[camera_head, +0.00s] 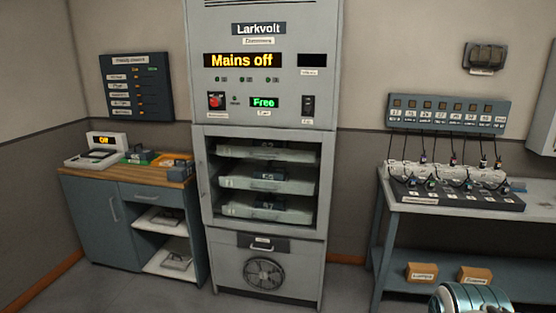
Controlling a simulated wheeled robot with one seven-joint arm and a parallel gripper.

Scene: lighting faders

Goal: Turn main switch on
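A tall grey Larkvolt cabinet (213,40) stands at the centre. Its amber display (242,60) reads "Mains off". Below, at the left of the panel, is a red control (216,101). At the right of the panel is a black switch (309,105) on a dark plate. A green display (264,102) between them reads "Free". The small labels are too blurred to read, so I cannot tell which control is the main switch. A rounded white and teal part at the bottom right looks like part of my arm. My gripper's fingers are not in view.
The cabinet's open bay holds several trays (267,180). A low cupboard (95,215) with a small display device (100,150) stands left. A workbench (440,207) with cabled units and boxes below stands right. Some floor shows in front.

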